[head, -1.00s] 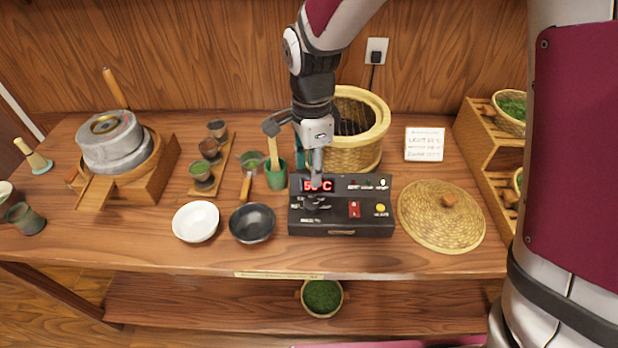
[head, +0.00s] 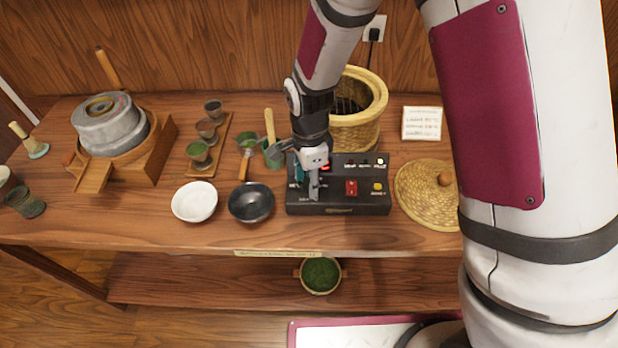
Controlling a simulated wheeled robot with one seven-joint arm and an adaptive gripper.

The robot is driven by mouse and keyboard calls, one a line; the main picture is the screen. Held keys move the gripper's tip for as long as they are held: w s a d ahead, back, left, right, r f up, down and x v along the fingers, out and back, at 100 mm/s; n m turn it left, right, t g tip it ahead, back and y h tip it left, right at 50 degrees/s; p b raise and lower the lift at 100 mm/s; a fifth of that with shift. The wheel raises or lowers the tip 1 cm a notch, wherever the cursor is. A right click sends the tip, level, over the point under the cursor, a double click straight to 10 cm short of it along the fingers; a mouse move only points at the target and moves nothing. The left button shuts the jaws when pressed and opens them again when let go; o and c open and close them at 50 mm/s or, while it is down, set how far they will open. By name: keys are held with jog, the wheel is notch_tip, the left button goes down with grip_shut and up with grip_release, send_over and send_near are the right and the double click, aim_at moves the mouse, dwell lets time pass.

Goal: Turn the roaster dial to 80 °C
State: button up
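The black roaster control box (head: 365,208) stands near the table's front edge, below the basket-like roaster (head: 355,132). It has a red switch (head: 351,187) and a yellow button (head: 377,187). My gripper (head: 313,193) points down over the left part of the box, where its fingers cover the dial. Whether they touch or grip the dial cannot be told. The red display is almost wholly hidden behind my gripper, so its number cannot be read.
A black bowl (head: 251,203) and a white bowl (head: 194,202) stand left of the box. A woven lid (head: 420,195) lies close on its right, partly behind my arm. A green cup (head: 273,155) with a wooden tool stands behind. A stone mill (head: 110,130) is farther left.

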jog(key=c, duration=0.9)
